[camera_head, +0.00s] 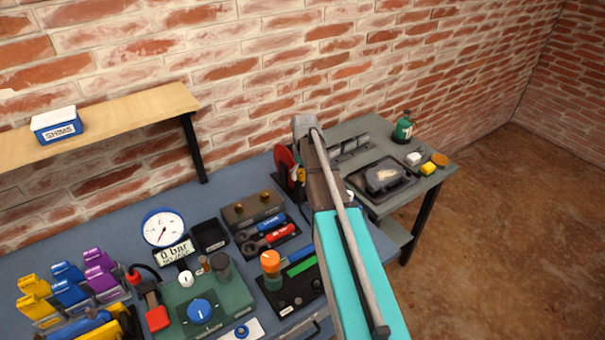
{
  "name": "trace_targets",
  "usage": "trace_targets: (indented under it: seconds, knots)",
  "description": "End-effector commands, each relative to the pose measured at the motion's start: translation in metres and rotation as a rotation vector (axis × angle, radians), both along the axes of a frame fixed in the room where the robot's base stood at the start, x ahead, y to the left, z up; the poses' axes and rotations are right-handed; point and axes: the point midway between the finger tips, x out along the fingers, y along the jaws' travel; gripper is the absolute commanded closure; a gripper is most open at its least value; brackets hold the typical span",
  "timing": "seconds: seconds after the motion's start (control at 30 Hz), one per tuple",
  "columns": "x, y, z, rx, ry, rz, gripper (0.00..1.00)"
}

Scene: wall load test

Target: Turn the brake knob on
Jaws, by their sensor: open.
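A round blue knob (200,311) with a pale mark sits on top of a green box (225,297) at the bottom left of the bench. An orange-topped knob (270,263) stands on a dark plate (297,294) to its right. I read no label that tells which one is the brake knob. My arm reaches up from the bottom right, with a teal link and a grey end part above the bench's right side. It is well to the right of the blue knob. The jaws of my gripper do not show; my arm may hide them.
A white gauge (163,228) and a "0 bar" sign (174,253) stand behind the green box. A red disc (285,165) stands close left of my arm. Coloured clips (70,290) fill the left. A shelf (95,125) overhangs the back left. A grey side table (398,163) stands right.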

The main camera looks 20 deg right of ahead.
Motion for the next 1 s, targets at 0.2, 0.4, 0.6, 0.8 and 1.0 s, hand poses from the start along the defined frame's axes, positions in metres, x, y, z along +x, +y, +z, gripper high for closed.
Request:
trace_targets:
  seconds: [0.2, 0.4, 0.6, 0.8, 1.0]
  knots:
    - [0.0001, 0.0000, 0.0000, 0.000, 0.000, 0.146, 0.07]
    - [0.0003, 0.0001, 0.0000, 0.000, 0.000, 0.280, 0.07]
    - [0.0003, 0.0001, 0.0000, 0.000, 0.000, 0.413, 0.07]
    - [0.0004, 0.0001, 0.0000, 0.000, 0.000, 0.547, 0.07]
    - [0.0005, 0.0001, 0.0000, 0.000, 0.000, 0.681, 0.07]
